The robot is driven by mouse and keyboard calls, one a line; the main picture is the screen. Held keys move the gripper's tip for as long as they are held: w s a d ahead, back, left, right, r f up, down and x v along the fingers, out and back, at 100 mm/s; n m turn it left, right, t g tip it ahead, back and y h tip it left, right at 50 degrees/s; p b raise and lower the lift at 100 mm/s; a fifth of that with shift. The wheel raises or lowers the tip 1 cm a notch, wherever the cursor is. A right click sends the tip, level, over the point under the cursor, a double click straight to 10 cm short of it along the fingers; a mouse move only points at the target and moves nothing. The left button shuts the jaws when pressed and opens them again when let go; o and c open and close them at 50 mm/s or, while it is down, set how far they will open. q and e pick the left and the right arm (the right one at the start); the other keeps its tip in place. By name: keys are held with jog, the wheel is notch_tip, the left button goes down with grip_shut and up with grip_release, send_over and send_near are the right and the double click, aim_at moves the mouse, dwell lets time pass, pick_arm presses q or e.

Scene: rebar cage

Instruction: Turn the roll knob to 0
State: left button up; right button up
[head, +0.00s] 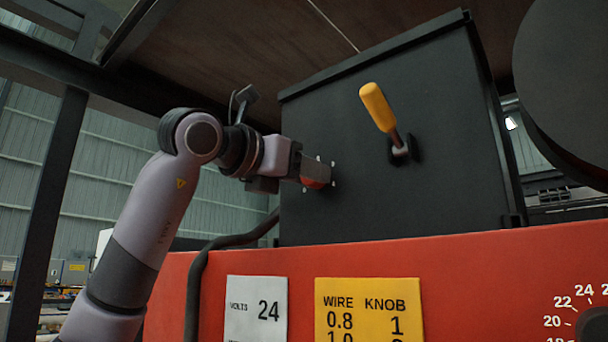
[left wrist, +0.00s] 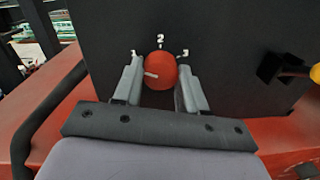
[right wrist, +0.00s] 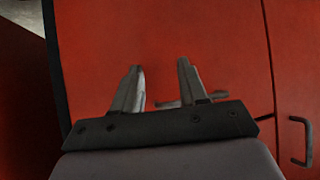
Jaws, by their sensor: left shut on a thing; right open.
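The roll knob is a round red knob (left wrist: 163,72) on the black box's face, with white marks around it; 2 reads at its top. A white pointer line on it points left, below the upper-left mark. It also shows in the head view (head: 317,174), partly covered by my gripper. My left gripper (head: 303,168) is shut on the knob, one finger on each side in the left wrist view (left wrist: 160,78). My right gripper (right wrist: 160,68) is open and empty in front of a red panel; it is out of the head view.
A yellow-handled lever (head: 378,107) sticks out of the black box (head: 440,190) right of the knob. A dark cable (head: 198,270) hangs left. Labels, including a yellow wire chart (head: 368,312), sit on the red body (head: 470,270). A dark handle (right wrist: 300,140) is at the right wrist view's right.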

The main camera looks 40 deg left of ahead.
pick_arm(q)
jog(key=shift+n+t+y+b, duration=0.3)
jog(key=shift+n+b, duration=1.05)
jog(key=shift+n, duration=3.75)
jog(key=o, duration=1.1)
jog(key=shift+c, duration=0.2)
jog(key=s+b, duration=0.2)
jog(key=s, duration=0.5)
jog(key=shift+s+a+f, duration=0.15)
jog(key=shift+a+f, duration=0.05)
jog(key=shift+a, duration=0.2)
